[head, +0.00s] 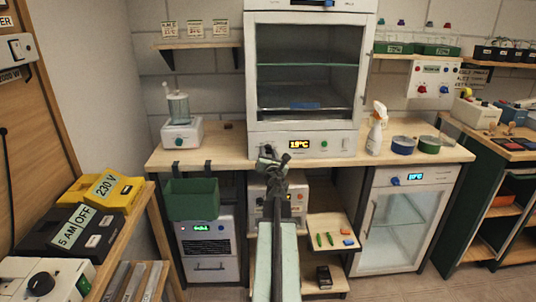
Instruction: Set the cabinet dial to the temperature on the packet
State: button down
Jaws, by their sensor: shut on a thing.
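The white cabinet (352,145) stands on the wooden bench, with a glass front above a control panel. Its lit display (299,145) appears to read 19°C. My gripper (268,153) is at the panel, left of the display, and shut on what appears to be the cabinet dial. The gripper hides the dial, so its pointer cannot be seen. Three small packets or cards (194,29) stand on the wall shelf at upper left. Their print is too small to read, and I cannot tell which one gives the temperature.
A white device with a clear vessel (181,134) stands left of the cabinet. A green bin (193,199) hangs at the bench front. A glass-door fridge (404,228) stands below.

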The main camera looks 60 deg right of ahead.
jog(key=shift+m, duration=2)
jog(key=c, duration=1)
grip_release()
